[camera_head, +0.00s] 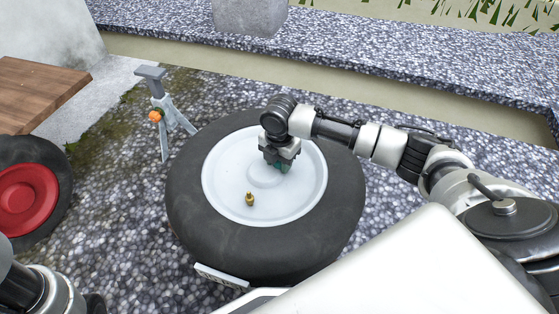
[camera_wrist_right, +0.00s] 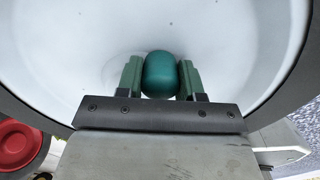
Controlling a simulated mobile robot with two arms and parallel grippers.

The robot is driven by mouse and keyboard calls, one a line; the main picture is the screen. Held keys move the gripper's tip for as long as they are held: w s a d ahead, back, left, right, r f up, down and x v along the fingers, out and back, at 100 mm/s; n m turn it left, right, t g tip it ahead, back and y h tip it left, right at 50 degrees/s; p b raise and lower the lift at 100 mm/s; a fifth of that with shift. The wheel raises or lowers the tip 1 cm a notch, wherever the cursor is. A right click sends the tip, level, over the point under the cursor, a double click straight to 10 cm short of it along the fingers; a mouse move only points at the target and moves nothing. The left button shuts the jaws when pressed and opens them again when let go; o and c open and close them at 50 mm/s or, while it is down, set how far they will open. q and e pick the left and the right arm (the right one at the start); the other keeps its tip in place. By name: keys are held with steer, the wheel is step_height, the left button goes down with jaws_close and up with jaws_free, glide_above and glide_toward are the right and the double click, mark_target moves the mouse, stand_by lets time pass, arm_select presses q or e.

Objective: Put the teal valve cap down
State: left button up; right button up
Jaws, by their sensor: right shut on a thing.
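My right gripper (camera_head: 279,166) is over the white wheel disc (camera_head: 228,171), near its raised centre. In the right wrist view the teal valve cap (camera_wrist_right: 160,75) sits between the two green fingers of the gripper (camera_wrist_right: 161,80), which are shut on it. In the head view only a little teal of the cap (camera_head: 284,167) shows below the gripper. I cannot tell whether the cap touches the disc. A brass valve stem (camera_head: 249,200) stands on the disc, to the left of and nearer than the gripper. My left gripper is out of view.
A black tyre (camera_head: 195,220) surrounds the white disc and lies flat on the gravel. A grey stand with an orange knob (camera_head: 155,116) is behind it at the left. A red wheel (camera_head: 27,195) and a wooden board (camera_head: 45,88) are at the far left. The disc's front part is clear around the stem.

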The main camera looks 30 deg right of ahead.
steer(key=o, duration=0.9)
steer(key=shift+f, duration=0.1)
